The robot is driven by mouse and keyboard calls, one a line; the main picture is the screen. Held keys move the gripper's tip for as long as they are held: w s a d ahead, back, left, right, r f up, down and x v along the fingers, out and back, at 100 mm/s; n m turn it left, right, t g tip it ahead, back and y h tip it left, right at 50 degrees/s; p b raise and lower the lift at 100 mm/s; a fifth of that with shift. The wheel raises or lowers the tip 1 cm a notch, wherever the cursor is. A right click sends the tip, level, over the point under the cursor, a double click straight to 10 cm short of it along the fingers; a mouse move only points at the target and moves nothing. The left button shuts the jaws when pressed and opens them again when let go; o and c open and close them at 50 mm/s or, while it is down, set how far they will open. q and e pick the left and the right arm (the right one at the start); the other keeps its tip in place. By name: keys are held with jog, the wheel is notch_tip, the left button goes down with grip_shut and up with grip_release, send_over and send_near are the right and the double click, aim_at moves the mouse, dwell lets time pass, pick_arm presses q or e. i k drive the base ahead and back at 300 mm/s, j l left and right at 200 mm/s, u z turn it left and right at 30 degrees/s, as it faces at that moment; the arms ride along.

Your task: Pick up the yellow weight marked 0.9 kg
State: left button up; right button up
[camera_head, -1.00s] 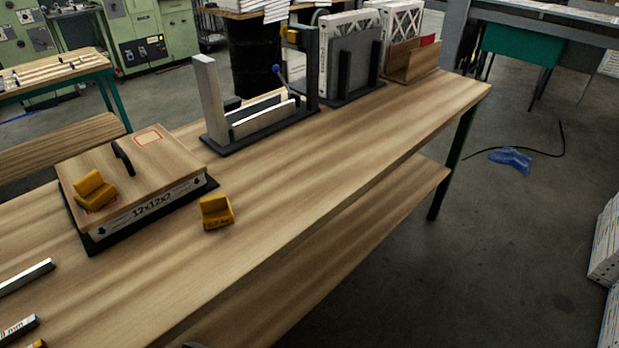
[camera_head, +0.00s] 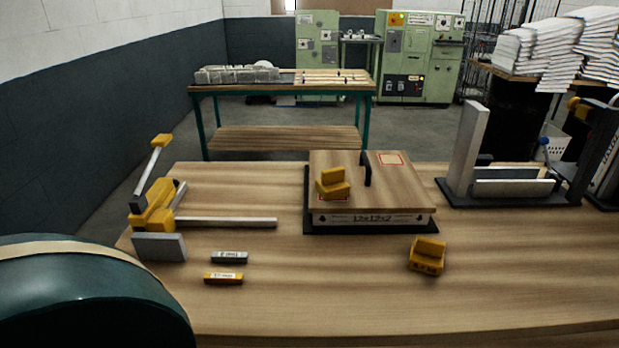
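Two yellow weights are in view. One yellow weight (camera_head: 427,256) rests on the bench top, right of centre and in front of the boxed filter (camera_head: 372,219). It has dark marking on its front face, too small to read. The other yellow weight (camera_head: 333,184) sits on the left part of the wooden board (camera_head: 385,188) that lies on the boxed filter. I cannot read a mass on it, so I cannot tell which weight is the 0.9 kg one. Neither gripper is in view.
A yellow clamp (camera_head: 154,212) with a metal bar lies at left. A grey block (camera_head: 229,257) and an orange block (camera_head: 223,278) lie near it. A black handle (camera_head: 366,169) stands on the board. A slotted stand (camera_head: 515,187) is at right. The front bench strip is clear.

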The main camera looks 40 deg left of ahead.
aim_at(331, 184)
jog(key=u, duration=1.1)
